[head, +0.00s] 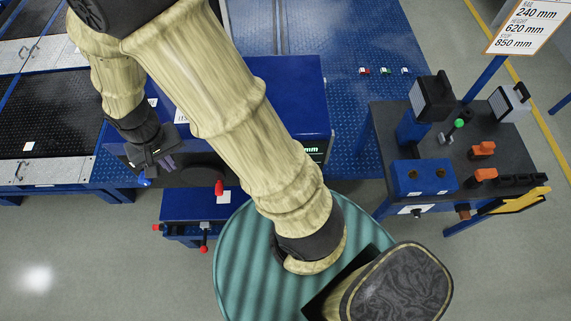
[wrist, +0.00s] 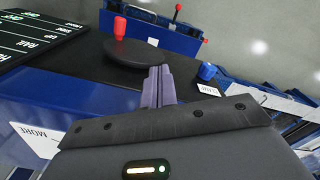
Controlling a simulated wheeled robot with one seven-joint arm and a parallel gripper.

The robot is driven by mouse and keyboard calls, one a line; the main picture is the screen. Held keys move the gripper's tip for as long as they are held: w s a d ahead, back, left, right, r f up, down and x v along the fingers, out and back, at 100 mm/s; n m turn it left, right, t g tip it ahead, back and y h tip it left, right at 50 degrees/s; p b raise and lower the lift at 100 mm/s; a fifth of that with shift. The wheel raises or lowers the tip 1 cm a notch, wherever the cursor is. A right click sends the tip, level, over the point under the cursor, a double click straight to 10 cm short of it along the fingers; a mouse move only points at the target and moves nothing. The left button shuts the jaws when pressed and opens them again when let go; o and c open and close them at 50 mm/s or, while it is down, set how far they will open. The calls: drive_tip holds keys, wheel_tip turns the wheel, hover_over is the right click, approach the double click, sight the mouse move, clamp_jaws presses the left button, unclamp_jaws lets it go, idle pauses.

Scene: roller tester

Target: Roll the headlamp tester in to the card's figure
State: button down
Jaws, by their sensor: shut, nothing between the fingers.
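The headlamp tester shows as a blue cabinet (head: 295,92), partly behind my arm, with a dark display (head: 314,151) on its near side. In the wrist view a dark panel (wrist: 40,38) with green and white writing stands at the upper left. A black handwheel (head: 200,174) with a red knob (head: 219,187) sits at the near side; the wheel (wrist: 137,53) and knob (wrist: 120,27) show in the wrist view. My gripper (head: 168,162) is shut and empty, its fingers (wrist: 158,82) just short of the wheel in the picture; contact cannot be told. The card (head: 525,27) reads 240, 620 and 850 mm.
A blue knob (wrist: 207,72) lies right of my fingers. A low blue stand (head: 195,205) has red-ended handles (head: 203,249). A dark bench (head: 480,140) with tools stands at right. Roller beds (head: 50,130) fill the left. Grey floor at lower left is clear.

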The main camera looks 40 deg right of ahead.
drive_tip(key=shift+s+a, duration=0.6)
drive_tip(key=shift+s, duration=0.15)
wheel_tip(320, 180, up, 8)
drive_tip(key=p, duration=0.6)
drive_tip(key=shift+p, duration=0.3)
idle(0.3)
idle(0.6)
